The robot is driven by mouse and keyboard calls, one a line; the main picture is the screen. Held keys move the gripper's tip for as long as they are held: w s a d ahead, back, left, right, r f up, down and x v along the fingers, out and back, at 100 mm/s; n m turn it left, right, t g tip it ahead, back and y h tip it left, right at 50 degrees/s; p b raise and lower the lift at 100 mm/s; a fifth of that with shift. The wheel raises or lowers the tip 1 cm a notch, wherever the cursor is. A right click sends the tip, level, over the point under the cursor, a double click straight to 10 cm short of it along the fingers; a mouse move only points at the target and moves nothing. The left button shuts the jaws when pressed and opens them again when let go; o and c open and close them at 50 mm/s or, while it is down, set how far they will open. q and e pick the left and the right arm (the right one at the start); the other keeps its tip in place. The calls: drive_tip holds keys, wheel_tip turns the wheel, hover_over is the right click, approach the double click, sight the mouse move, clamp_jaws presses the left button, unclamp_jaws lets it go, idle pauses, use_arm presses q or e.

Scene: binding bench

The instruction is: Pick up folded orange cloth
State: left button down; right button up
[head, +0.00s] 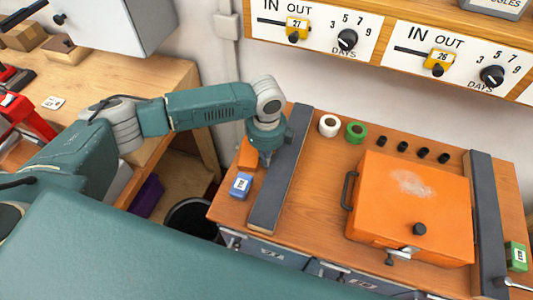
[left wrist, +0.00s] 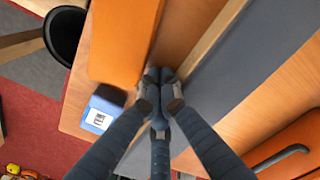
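The folded orange cloth (head: 247,153) lies at the left end of the wooden bench top, left of a dark grey bar. In the left wrist view the cloth (left wrist: 122,40) is a thick orange block with rounded edges. My left gripper (head: 266,160) points down beside the cloth and hides part of it in the head view. In the left wrist view its fingertips (left wrist: 160,76) are together with nothing seen between them, over the wood strip between cloth and bar. My right gripper is in neither view.
A blue labelled box (head: 240,185) stands just in front of the cloth. The dark bar (head: 280,175) runs close on the right. Farther right are an orange press-like box (head: 415,205) and white (head: 329,125) and green (head: 356,132) rolls. A dark bin (head: 192,218) stands below the bench's left edge.

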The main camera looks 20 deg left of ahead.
sight(256, 153)
use_arm(q)
drive_tip(key=shift+w+a, duration=0.1)
drive_tip(key=w+a, duration=0.1)
drive_tip(key=a, duration=0.2)
drive_tip(key=shift+w+a+p, duration=0.15)
drive_tip(key=shift+w+p, duration=0.25)
drive_tip(key=shift+w+a, duration=0.1)
drive_tip(key=shift+a, duration=0.15)
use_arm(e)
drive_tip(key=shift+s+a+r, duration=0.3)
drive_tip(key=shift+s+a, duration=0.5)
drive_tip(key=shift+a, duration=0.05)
